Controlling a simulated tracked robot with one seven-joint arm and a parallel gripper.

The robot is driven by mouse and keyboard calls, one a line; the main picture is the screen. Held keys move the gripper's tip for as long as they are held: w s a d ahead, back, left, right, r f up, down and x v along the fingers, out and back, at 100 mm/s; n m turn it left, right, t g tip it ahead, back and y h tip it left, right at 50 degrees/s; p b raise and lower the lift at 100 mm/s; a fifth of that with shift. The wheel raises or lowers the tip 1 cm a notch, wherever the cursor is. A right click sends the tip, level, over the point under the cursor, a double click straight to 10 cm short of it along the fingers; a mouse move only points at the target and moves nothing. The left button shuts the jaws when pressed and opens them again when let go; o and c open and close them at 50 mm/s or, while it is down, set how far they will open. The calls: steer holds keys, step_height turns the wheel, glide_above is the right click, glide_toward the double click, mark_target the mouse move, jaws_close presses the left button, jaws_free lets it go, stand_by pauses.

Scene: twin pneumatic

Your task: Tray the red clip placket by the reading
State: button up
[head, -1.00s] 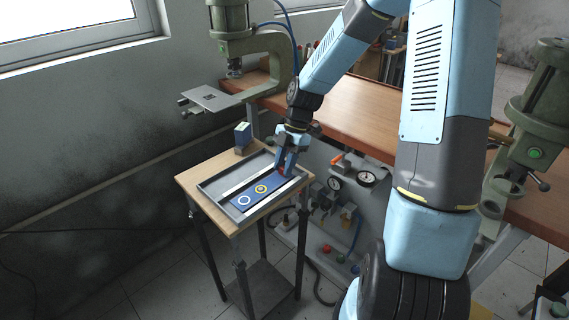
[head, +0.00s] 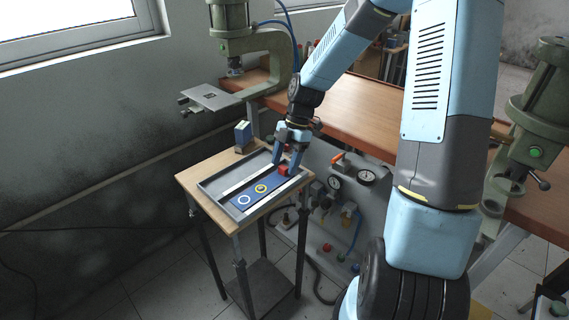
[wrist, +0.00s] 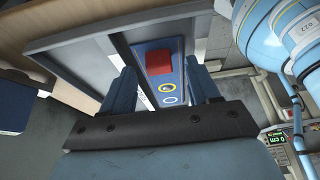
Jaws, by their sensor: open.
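The red clip placket (head: 283,169) lies on the far end of a blue strip (head: 247,200) in a shallow grey tray (head: 212,203). Anything under the placket is hidden. My gripper (head: 285,165) is open, its fingers on either side of the placket. In the wrist view the placket (wrist: 158,62) shows beyond and between the spread fingers, with visible gaps to both. Whether the fingertips touch the tray I cannot tell.
The tray sits on a small wooden-topped stand. A green press (head: 240,45) overhangs behind, and a brown bench (head: 345,115) runs beyond.

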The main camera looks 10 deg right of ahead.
steer(key=v, duration=1.2)
steer(key=s+d+r+m+t+h, duration=0.1)
steer(key=s+r+m+t, duration=0.1)
steer(key=s+r+m, duration=0.3)
steer(key=s+d+r+m+t+h, duration=0.1)
steer(key=s+r+m, duration=0.4)
steer(key=s+m, duration=0.6)
steer(key=s+d+r+m+t+h, duration=0.1)
steer(key=s+d+r+m+t, duration=0.2)
steer(key=s+r+m+t, duration=0.2)
steer(key=shift+s+d+m+h, duration=0.2)
steer(key=shift+s+m+h, duration=0.2)
steer(key=shift+s+m, duration=1.5)
